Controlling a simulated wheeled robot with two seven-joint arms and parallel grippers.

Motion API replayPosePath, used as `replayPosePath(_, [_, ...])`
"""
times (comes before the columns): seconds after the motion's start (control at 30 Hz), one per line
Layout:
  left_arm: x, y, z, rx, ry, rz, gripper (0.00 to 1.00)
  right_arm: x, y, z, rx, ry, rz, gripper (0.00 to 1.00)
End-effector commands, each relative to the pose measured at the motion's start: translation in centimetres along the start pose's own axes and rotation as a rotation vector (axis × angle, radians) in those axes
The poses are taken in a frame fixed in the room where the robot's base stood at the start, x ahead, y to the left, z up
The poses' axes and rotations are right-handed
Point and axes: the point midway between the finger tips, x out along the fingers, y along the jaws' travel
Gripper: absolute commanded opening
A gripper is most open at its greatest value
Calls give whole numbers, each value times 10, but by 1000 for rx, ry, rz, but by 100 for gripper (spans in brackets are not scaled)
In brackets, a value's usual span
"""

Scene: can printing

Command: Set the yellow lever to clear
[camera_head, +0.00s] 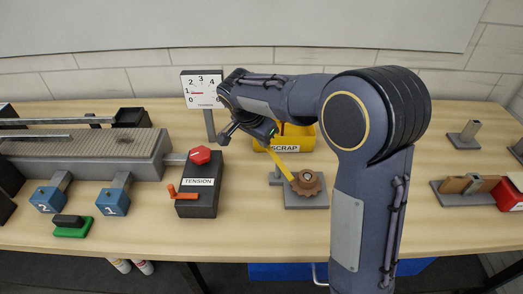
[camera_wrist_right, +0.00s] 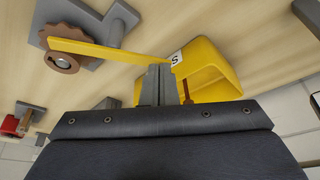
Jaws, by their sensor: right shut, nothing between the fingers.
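The yellow lever (camera_head: 285,165) is a flat bar fixed to a brown toothed wheel (camera_head: 306,182) on a grey base. In the head view it slants up and left from the wheel. In the right wrist view the lever (camera_wrist_right: 108,52) reaches from the wheel to the fingertips. My right gripper (camera_head: 250,138) is over the lever's far end, its arm partly hiding the area. In the wrist view its fingers (camera_wrist_right: 158,70) are together and empty, with the lever's tip close by; contact cannot be told. No clear mark is readable. My left gripper is out of view.
A yellow SCRAP bin (camera_head: 300,138) stands just behind the lever. A black TENSION box (camera_head: 197,192) with a red knob and orange handle stands left, below a dial (camera_head: 204,88). A ribbed conveyor (camera_head: 90,145) fills the left; a wooden-block fixture (camera_head: 470,187) stands right.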

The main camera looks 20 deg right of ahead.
Motion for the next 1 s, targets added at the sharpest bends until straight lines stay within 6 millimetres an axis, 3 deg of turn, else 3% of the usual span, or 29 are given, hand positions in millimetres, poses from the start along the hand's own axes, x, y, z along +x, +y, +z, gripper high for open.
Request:
replayPosePath(0.5, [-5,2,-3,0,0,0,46,9,5,-25,426,2,171,0])
replayPosePath(1.0, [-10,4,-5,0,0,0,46,13,11,-34,616,1,247,0])
